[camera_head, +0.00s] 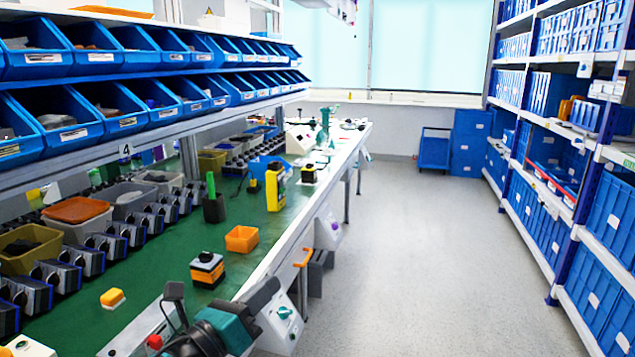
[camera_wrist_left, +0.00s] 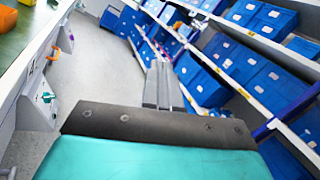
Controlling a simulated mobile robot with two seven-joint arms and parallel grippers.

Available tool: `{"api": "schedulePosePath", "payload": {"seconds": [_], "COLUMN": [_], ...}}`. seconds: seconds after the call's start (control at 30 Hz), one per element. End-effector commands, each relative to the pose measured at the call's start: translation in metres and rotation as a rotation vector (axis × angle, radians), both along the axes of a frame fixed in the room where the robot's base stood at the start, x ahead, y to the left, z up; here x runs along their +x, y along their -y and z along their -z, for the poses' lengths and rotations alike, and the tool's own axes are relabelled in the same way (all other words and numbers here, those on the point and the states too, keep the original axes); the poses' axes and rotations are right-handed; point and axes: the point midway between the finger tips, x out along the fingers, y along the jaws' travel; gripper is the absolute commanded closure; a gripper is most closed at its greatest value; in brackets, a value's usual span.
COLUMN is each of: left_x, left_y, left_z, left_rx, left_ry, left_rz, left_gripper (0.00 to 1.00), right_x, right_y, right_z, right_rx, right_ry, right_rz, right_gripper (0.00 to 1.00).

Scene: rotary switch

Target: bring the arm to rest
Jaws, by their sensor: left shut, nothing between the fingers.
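The rotary switch is a white box with a teal knob (camera_head: 283,312), mounted on the front side of the workbench at the bottom of the head view. It also shows at the left edge of the wrist view (camera_wrist_left: 46,98). My left gripper (camera_head: 268,287) reaches in at the bottom of the head view, beside the switch box and in front of part of it. In the wrist view its fingers (camera_wrist_left: 163,85) are together, empty, and point down the aisle, apart from the switch. My right gripper is in neither view.
The green workbench (camera_head: 150,262) holds an orange bin (camera_head: 242,239), a yellow meter (camera_head: 275,187) and a stacked push-button box (camera_head: 207,270). An orange handle (camera_head: 303,258) sticks out from the bench front. Blue shelving (camera_head: 590,250) lines the right; the aisle floor (camera_head: 420,270) is clear.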

Motion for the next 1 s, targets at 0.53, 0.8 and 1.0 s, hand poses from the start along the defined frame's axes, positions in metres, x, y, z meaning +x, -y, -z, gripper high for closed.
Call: {"api": "schedulePosePath", "payload": {"seconds": [0.53, 0.8, 1.0], "left_x": [-0.16, -0.249, -0.304], "left_y": [-0.12, -0.121, -0.117], "left_z": [0.139, 0.17, 0.177], "left_rx": [-1.739, -2.054, -2.195], "left_ry": [-1.077, -1.262, -1.33], "left_rz": [-1.02, -1.415, -1.676], "left_gripper": [1.0, 1.0, 1.0], "right_x": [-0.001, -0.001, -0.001], "right_y": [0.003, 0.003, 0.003], "right_z": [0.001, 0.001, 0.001], "right_rx": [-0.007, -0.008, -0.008], "right_ry": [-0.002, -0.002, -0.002], "right_rz": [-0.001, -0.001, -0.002], "right_gripper": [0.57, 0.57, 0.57]}}
